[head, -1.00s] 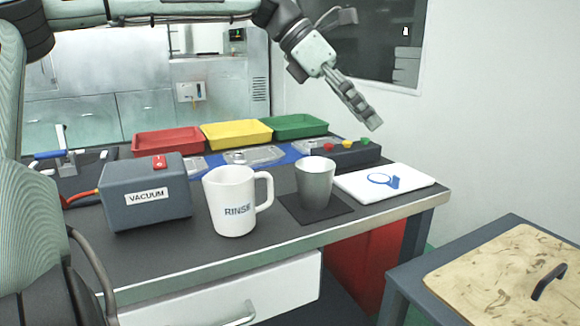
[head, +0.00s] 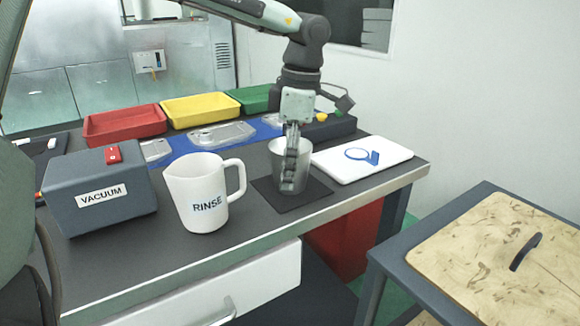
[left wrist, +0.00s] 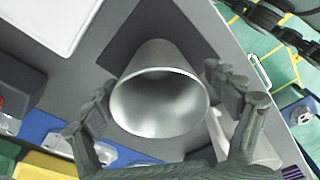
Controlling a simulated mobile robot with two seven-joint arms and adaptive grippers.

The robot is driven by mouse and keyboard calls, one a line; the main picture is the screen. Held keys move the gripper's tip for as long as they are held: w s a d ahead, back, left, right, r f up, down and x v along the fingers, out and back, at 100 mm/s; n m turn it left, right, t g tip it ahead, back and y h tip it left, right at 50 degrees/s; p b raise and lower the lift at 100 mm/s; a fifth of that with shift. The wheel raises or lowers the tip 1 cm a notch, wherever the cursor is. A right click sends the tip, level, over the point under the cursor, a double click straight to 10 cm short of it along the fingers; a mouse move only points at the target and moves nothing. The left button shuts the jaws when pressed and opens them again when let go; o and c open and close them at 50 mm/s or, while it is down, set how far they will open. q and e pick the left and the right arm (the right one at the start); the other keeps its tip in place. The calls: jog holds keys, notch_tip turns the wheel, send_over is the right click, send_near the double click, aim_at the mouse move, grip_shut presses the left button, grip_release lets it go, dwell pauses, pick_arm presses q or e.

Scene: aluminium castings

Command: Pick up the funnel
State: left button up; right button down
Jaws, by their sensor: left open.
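The funnel (head: 275,158) appears as a grey metal tapered vessel, wide mouth up, standing upright on a dark square mat (head: 262,190). It also shows in the left wrist view (left wrist: 160,105), where I look into its open mouth. My left gripper (head: 289,186) points down at the funnel and hides part of its front in the head view. In the left wrist view the left gripper (left wrist: 160,78) is open, with one finger on either side of the funnel's rim. I cannot tell whether the fingers touch it. My right gripper is not in view.
A white RINSE jug (head: 203,195) and a grey VACUUM box (head: 100,190) stand to the left. A white board (head: 362,158) with a blue mark lies to the right. Red (head: 125,124), yellow (head: 201,108) and green (head: 258,97) trays line the back.

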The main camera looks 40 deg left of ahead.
pick_arm(q)
jog(key=shift+f, duration=0.4)
jog(key=shift+c, duration=0.2)
jog(key=c, duration=1.3)
jog(key=shift+r, duration=0.15)
